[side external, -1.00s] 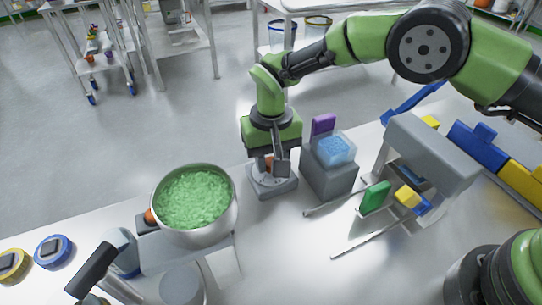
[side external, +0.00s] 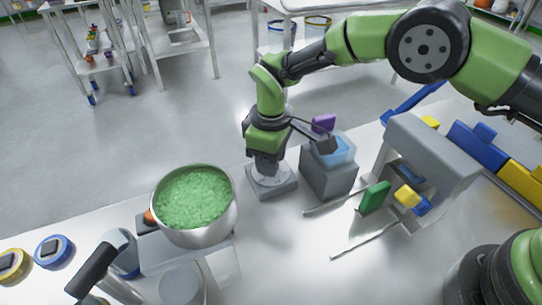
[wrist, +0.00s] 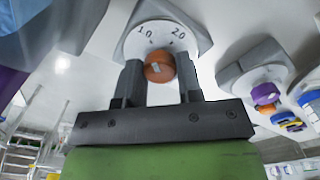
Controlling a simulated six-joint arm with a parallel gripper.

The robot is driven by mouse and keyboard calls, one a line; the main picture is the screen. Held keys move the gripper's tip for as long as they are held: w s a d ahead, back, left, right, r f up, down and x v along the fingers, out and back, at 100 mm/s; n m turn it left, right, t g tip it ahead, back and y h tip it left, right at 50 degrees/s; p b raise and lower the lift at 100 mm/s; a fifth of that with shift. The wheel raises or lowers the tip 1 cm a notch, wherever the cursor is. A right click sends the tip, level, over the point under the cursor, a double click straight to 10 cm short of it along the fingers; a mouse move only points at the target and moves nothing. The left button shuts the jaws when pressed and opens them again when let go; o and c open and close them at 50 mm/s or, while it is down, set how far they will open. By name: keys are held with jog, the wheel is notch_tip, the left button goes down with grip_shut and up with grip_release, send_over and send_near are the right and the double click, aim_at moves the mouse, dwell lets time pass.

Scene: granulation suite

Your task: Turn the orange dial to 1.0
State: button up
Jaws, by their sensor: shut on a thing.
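The orange dial (wrist: 159,68) sits between my two fingers in the wrist view, on a white round face (wrist: 134,42) printed with 1.0 and 2.0. The 1.0 is up and to the left of the knob, and the 2.0 up and to the right. A small pale mark shows on the knob; I cannot tell which value it points to. My gripper (wrist: 159,80) is shut on the knob. In the side view my gripper (side external: 268,166) points down over the dial's grey base (side external: 275,189) and hides the knob.
A grey box (side external: 328,176) with a clear blue container stands just right of the dial. A metal bowl (side external: 226,214) of green granules stands at left. A grey frame (side external: 434,150) with colored blocks stands at right. The wrist view shows a purple knob (wrist: 265,94) on another dial.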

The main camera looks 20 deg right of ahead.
jog(key=shift+n, duration=0.6)
jog(key=o, duration=0.9)
jog(key=shift+r, duration=0.1)
notch_tip(320, 180, up, 10)
jog(key=shift+f, duration=0.1)
